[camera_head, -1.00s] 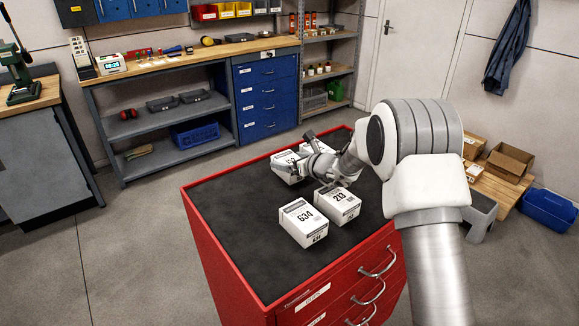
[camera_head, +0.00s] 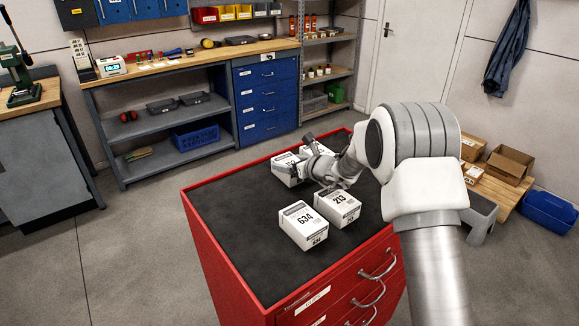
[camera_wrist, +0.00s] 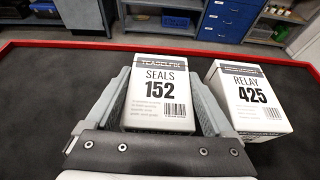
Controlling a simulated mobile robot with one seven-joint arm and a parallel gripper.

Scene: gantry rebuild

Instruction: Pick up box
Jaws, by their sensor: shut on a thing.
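Several white boxes stand on the black top of a red drawer cabinet (camera_head: 225,225). In the wrist view my gripper (camera_wrist: 163,105) is shut on the box marked SEALS 152 (camera_wrist: 160,90), with one finger along each side. In the head view this box (camera_head: 284,170) is partly hidden by my gripper (camera_head: 305,165). The box marked RELAY 425 (camera_wrist: 247,100) stands just right of it in the wrist view, apart from the fingers. Boxes 634 (camera_head: 304,224) and 213 (camera_head: 338,206) stand nearer the front. I cannot tell whether box 152 is clear of the top.
The cabinet top has a raised red rim (camera_wrist: 40,43). Its left part is bare. A workbench (camera_head: 190,55) with blue drawers stands behind. Cardboard boxes (camera_head: 508,163) and a blue bin (camera_head: 548,211) lie at the right.

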